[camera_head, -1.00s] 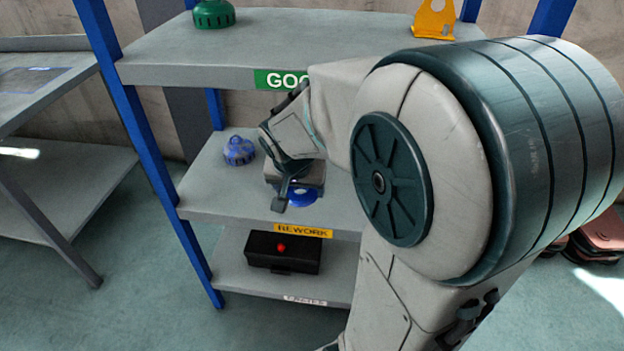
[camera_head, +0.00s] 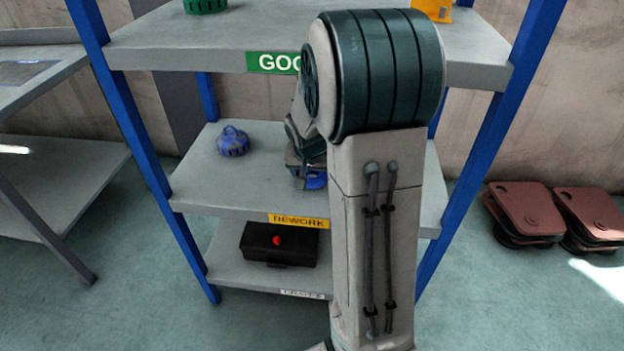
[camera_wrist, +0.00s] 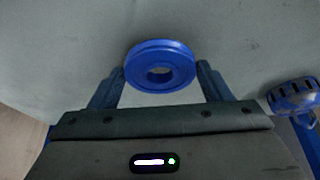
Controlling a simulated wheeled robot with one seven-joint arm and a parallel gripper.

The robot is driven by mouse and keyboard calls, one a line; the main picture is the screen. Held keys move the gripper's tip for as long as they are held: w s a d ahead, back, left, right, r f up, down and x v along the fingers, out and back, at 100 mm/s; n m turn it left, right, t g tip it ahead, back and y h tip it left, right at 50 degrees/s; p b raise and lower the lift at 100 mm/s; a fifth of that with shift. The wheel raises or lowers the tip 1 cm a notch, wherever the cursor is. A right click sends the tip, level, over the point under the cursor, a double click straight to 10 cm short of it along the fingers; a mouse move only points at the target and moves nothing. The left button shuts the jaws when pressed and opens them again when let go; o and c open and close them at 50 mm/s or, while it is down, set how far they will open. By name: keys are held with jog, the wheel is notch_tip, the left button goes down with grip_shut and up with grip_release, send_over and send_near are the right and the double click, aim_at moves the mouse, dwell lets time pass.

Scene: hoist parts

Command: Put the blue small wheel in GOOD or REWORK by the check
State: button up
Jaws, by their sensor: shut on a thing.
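The blue small wheel (camera_wrist: 161,66) is a ring with a central hole. In the wrist view it sits between my two fingertips. My gripper (camera_wrist: 161,74) is shut on its sides. In the head view the gripper (camera_head: 307,172) is over the middle shelf (camera_head: 200,190), which bears the REWORK label (camera_head: 299,221). Only a bit of the wheel (camera_head: 316,181) shows there, as my arm hides much. I cannot tell whether the wheel touches the shelf. The top shelf (camera_head: 200,45) bears the GOOD label (camera_head: 273,62), partly covered by my arm.
A blue notched part (camera_head: 233,142) stands left on the middle shelf; it also shows in the wrist view (camera_wrist: 294,97). A black box (camera_head: 279,243) with a red button is on the bottom shelf. Green (camera_head: 205,5) and yellow (camera_head: 433,10) parts are on top. Blue posts frame the rack.

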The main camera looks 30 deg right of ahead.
jog(key=shift+f, duration=0.9)
jog(key=shift+f, duration=0.1)
jog(key=shift+f+b, duration=0.15)
jog(key=shift+b, duration=0.2)
jog(key=o, duration=1.4)
jog(key=shift+c, duration=0.2)
